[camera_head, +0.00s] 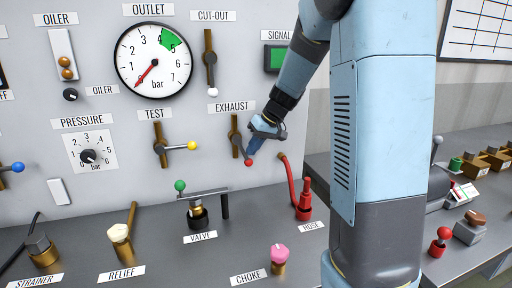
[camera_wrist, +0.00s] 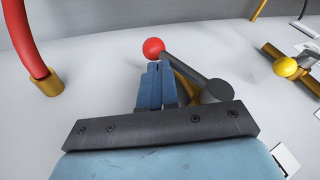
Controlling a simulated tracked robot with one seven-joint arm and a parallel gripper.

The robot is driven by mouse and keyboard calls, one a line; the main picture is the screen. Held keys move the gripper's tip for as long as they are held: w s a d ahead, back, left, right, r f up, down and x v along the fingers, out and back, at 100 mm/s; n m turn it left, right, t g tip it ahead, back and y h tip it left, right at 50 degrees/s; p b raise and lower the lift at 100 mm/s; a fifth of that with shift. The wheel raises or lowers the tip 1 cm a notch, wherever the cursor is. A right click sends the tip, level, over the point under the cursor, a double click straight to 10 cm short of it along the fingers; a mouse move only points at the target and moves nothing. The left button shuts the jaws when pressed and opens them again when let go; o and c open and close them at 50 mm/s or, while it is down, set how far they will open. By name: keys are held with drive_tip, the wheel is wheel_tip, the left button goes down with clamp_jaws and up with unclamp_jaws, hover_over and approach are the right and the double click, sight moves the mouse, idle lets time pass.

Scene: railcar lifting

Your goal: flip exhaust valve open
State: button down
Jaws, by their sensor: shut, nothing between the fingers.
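The exhaust valve lever (camera_head: 241,149) is on the panel under the EXHAUST label (camera_head: 232,107). Its dark handle slants down to the right and ends in a red ball (camera_head: 248,162). In the wrist view, the red ball (camera_wrist: 153,48) is just beyond my fingertips, with the dark handle (camera_wrist: 196,77) running down right to a grey hub (camera_wrist: 217,91). My gripper (camera_head: 262,140) is at the lever's right side, and in the wrist view its blue fingers (camera_wrist: 155,68) are shut together, close beside the handle. I cannot tell whether they touch it.
Left of the exhaust valve is the test valve (camera_head: 177,148) with a yellow ball. Above are the cut-out valve (camera_head: 210,62) and outlet gauge (camera_head: 153,60). Below right stands a red hose (camera_head: 290,180). The green-knobbed valve (camera_head: 198,208) is below left.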

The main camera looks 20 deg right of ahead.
drive_tip(key=shift+a+f+y, duration=0.15)
drive_tip(key=shift+f+y, duration=0.25)
drive_tip(key=shift+y, duration=0.4)
drive_tip(key=shift+a+f+y, duration=0.35)
drive_tip(key=shift+y, duration=0.55)
drive_tip(key=shift+a+f, duration=0.25)
drive_tip(key=shift+a, duration=0.1)
drive_tip(key=shift+d, duration=0.1)
drive_tip(key=shift+w+d, duration=0.1)
drive_tip(key=shift+d, duration=0.2)
drive_tip(key=s+d+r, duration=0.1)
drive_tip(key=d+r, duration=0.5)
drive_tip(key=d, duration=0.4)
drive_tip(key=shift+s+d+r, duration=0.2)
drive_tip(key=shift+s, duration=0.2)
